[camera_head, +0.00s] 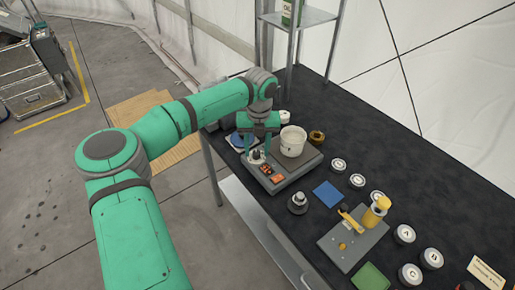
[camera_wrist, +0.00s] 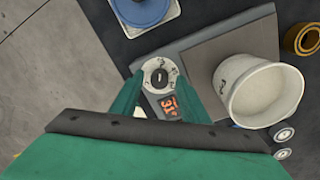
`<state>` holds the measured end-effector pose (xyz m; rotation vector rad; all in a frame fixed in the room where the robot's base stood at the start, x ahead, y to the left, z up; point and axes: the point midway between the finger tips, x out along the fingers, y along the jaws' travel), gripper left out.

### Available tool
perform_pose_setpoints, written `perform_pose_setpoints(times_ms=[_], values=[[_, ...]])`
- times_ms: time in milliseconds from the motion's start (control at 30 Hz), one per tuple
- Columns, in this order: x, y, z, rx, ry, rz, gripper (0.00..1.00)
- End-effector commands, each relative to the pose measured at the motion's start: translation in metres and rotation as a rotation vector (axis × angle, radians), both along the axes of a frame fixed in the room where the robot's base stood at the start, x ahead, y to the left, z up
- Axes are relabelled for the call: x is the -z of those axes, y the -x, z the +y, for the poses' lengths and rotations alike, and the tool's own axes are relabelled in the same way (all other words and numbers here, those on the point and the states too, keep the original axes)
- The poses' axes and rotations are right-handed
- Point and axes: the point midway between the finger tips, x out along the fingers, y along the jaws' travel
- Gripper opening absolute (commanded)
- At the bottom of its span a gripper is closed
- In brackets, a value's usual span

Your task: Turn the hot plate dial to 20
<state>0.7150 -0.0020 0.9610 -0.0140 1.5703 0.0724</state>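The hot plate (camera_head: 305,167) is a grey slab unit on the dark table, with a white-rimmed dial (camera_wrist: 160,72) at its front corner. The dial has markings around its rim and a dark centre. An orange display (camera_wrist: 170,106) beside it appears to read 31, seen rotated. A white beaker (camera_wrist: 265,95) stands on the plate; it also shows in the head view (camera_head: 292,142). My gripper (camera_wrist: 160,84) points down over the dial, its two green fingers apart, one on each side of it. I cannot tell whether the fingertips touch the dial.
A blue round item on a pale base (camera_wrist: 142,10) lies beside the hot plate. A brown ring (camera_head: 317,137) stands behind the beaker. Several lidded jars, a blue pad (camera_head: 328,194) and a grey stand with a yellow part (camera_head: 377,211) occupy the right side.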

Motion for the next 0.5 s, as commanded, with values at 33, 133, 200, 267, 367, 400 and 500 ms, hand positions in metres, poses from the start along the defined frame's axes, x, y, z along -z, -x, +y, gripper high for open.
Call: perform_pose_setpoints(times_ms=[33, 133, 200, 267, 367, 400, 500], values=[[0.0, 0.0, 0.0, 0.0, 0.0, 0.0, 0.41], [-0.003, 0.0, 0.0, 0.0, -0.001, 0.0, 0.41], [-0.009, -0.001, 0.0, 0.0, -0.002, -0.001, 0.41], [-0.017, -0.001, 0.0, 0.0, -0.002, -0.002, 0.41], [-0.035, -0.001, 0.0, -0.001, -0.001, -0.004, 0.41], [-0.042, -0.001, -0.001, -0.001, -0.002, -0.003, 0.41], [-0.062, -0.001, -0.003, 0.001, -0.002, -0.003, 0.41]])
